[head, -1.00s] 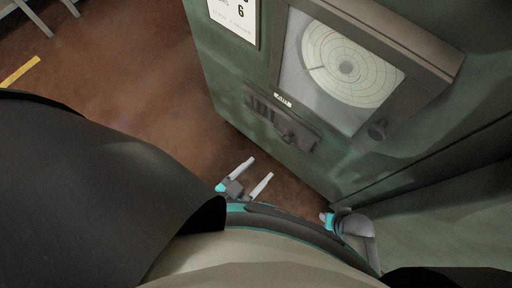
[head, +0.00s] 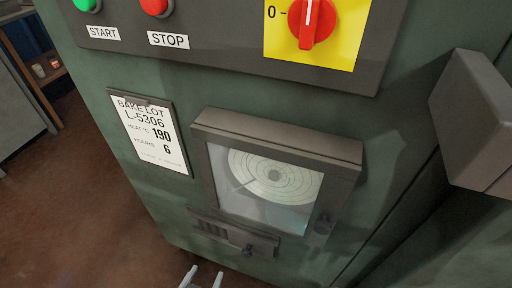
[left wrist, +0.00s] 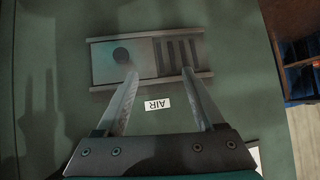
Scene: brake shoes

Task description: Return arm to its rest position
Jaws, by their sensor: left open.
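My left gripper (head: 202,279) shows only its pale fingertips at the bottom edge of the head view, in front of the lower part of the green cabinet (head: 150,211). In the left wrist view the two fingers of the left gripper (left wrist: 168,98) are spread apart with nothing between them. They point toward a grey panel with a dark knob (left wrist: 122,55) and dark slots, with an AIR label (left wrist: 157,103) beside it. I cannot tell whether the fingertips touch the panel. My right gripper is not in view.
A dark block (head: 470,118) juts out at right. Brown floor (head: 60,225) is clear at lower left.

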